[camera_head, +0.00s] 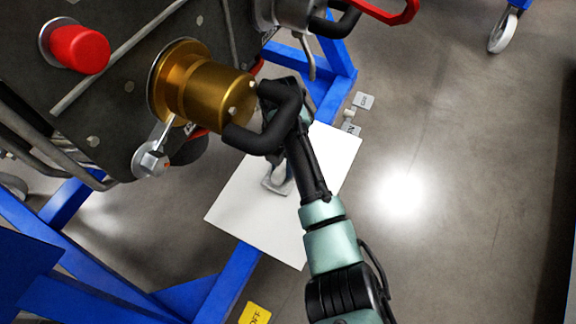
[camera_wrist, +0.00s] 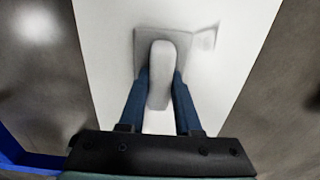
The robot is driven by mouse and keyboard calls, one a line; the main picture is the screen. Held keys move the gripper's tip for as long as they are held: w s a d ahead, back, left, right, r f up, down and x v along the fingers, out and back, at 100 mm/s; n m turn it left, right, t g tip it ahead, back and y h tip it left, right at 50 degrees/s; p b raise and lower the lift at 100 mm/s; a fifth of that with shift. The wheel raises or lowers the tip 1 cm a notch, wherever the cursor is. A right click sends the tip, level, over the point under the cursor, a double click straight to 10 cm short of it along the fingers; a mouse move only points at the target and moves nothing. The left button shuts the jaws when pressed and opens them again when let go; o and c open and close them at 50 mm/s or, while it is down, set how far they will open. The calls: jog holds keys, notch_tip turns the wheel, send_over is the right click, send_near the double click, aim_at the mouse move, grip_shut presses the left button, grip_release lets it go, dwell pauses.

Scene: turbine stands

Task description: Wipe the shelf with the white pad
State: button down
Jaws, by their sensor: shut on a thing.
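The shelf (camera_head: 240,215) is a flat white board on a blue frame, seen below the turbine in the head view. It also fills the middle of the wrist view (camera_wrist: 225,80). The white pad (camera_wrist: 187,45), light grey in this light, has an upright rounded handle and lies over the shelf. My gripper (camera_wrist: 161,88) is shut on that handle, one blue finger on each side. The pad looks flat to the shelf, but I cannot tell if it touches. In the head view the pad (camera_head: 270,187) shows partly, with a black bent handle hiding part of my gripper. A faint greyish patch (camera_wrist: 206,40) is at the pad's right.
A gold cylinder (camera_head: 205,90) with a black bent handle (camera_head: 262,137) hangs close beside my arm. A red cap (camera_head: 78,49) and a silver lever (camera_head: 152,158) are at the left. Blue frame bars (camera_head: 235,283) run under the shelf. Open floor (camera_head: 450,160) is at the right.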

jog(key=shift+w+d+f+b, duration=0.1)
jog(key=shift+w+d+b, duration=0.2)
jog(key=shift+w, duration=0.2)
jog(key=shift+w+d+b, duration=0.25)
jog(key=shift+w, duration=0.2)
jog(key=shift+w+d+r, duration=0.2)
jog(key=shift+w+d, duration=0.1)
jog(key=shift+w, duration=0.05)
jog(key=shift+s+d+r+p, duration=0.1)
jog(key=shift+s+d+p, duration=0.5)
jog(key=shift+d+p, duration=0.4)
jog(key=shift+s+d+f+p, duration=0.2)
jog(key=shift+s+d+p, duration=0.25)
jog(key=shift+d+p, duration=0.2)
jog(key=shift+s+d+p, duration=0.4)
jog(key=shift+d+p, duration=0.1)
jog(key=shift+d, duration=0.1)
jog(key=shift+s+d+p, duration=0.35)
jog(key=shift+d+p, duration=0.15)
jog(key=shift+d, duration=0.1)
jog(key=shift+s+d+f, duration=0.25)
jog(key=shift+s+d, duration=0.05)
jog(key=shift+d, duration=0.05)
notch_tip(320, 180, up, 6)
jog(key=p, duration=0.6)
jog(key=shift+w+r, duration=0.1)
jog(key=shift+w, duration=0.05)
jog(key=shift+r+p, duration=0.1)
jog(key=shift+p, duration=0.25)
